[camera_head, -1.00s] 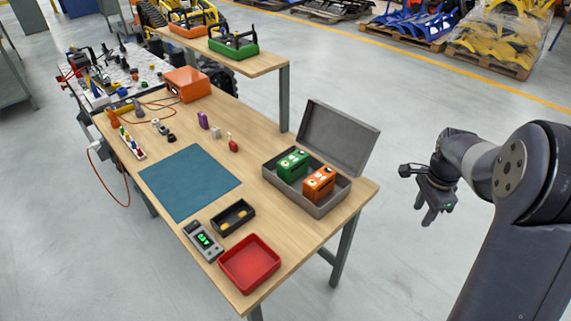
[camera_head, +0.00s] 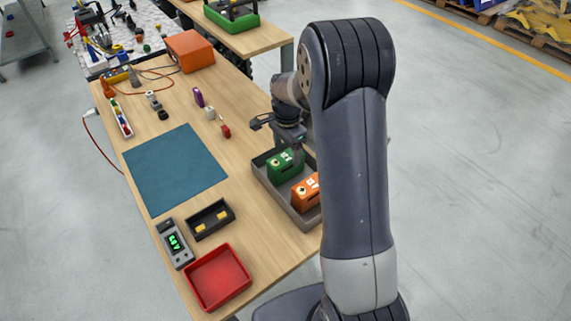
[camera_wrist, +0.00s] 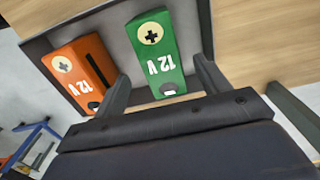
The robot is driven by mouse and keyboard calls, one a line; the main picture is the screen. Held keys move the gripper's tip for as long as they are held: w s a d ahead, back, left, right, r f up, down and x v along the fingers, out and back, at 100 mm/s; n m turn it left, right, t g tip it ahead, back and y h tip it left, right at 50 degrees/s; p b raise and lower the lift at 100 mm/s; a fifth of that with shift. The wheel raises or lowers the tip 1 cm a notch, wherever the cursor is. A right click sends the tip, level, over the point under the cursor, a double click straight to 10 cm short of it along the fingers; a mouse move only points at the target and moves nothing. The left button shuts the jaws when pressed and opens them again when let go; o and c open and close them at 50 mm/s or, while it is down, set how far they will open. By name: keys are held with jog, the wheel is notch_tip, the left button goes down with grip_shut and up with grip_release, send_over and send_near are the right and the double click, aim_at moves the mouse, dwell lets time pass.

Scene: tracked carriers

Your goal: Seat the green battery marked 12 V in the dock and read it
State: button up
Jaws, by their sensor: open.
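The green battery (camera_head: 281,164) stands in the grey case (camera_head: 270,190), beside an orange battery (camera_head: 304,193). In the wrist view the green battery (camera_wrist: 157,52) shows a plus sign and "12 V", and the orange battery (camera_wrist: 80,68) is also marked "12 V". My gripper (camera_head: 290,146) is over the case at the green battery. Its open fingers (camera_wrist: 160,72) appear on either side of that battery; I cannot tell whether they touch it. The black dock (camera_head: 214,230) with yellow contacts is empty on the table, next to a meter (camera_head: 175,243) with a small green readout.
A red tray (camera_head: 218,279) lies at the table's near end. A blue mat (camera_head: 174,168) leaves clear space in the middle. Small parts and an orange box (camera_head: 190,51) are farther back. My arm hides the case's right side and the lid.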

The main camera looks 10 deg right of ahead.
aim_at(286, 156)
jog(key=shift+s+a+f, duration=0.1)
jog(key=shift+f, duration=0.45)
jog(key=shift+a+f+p, duration=0.1)
jog(key=shift+f+p, duration=0.7)
jog(key=shift+f, duration=1.7)
jog(key=shift+c, duration=0.4)
grip_shut()
jog(key=shift+w+r, duration=0.15)
jog(key=shift+w, duration=0.05)
